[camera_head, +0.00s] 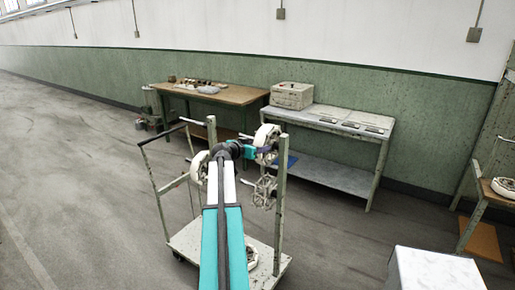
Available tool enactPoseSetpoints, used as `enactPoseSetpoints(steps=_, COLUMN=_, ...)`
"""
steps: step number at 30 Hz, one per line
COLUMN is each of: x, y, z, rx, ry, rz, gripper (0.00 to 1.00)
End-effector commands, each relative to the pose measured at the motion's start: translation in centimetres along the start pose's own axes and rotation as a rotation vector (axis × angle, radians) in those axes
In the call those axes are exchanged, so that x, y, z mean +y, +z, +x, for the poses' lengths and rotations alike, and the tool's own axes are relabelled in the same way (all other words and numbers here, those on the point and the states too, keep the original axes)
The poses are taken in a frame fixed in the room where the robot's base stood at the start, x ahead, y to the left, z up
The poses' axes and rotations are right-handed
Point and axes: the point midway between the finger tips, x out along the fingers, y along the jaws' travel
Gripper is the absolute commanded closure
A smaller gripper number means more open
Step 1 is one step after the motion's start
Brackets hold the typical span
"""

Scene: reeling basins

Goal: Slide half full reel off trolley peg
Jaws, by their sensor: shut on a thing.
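The trolley (187,238) stands in front of me, with a pale base and green posts. My arm reaches over it from the bottom of the view. My gripper (264,150) is at the upper right of the trolley, beside the right post, and is shut on a white reel (266,134). The jaws are small and partly hidden by my wrist, as is the reel's peg, so I cannot tell whether the reel is still around it. Another white reel (199,168) shows left of my arm. A bare-looking frame reel (264,191) hangs below my gripper.
A pale round thing (252,257) lies on the trolley base, partly behind my arm. A grey bench (345,120) with a box (291,95) stands behind, with a wooden table (235,95) to its left. A white block (435,270) is at the lower right. The left floor is clear.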

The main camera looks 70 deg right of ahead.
Motion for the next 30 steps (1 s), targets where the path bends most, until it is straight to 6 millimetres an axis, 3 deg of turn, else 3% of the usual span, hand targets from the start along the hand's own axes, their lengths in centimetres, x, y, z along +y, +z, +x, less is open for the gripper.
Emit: enactPoseSetpoints(steps=30, x=-0.01, y=-0.79, z=-0.24, rx=0.001, ry=0.0, rz=0.0, gripper=0.75)
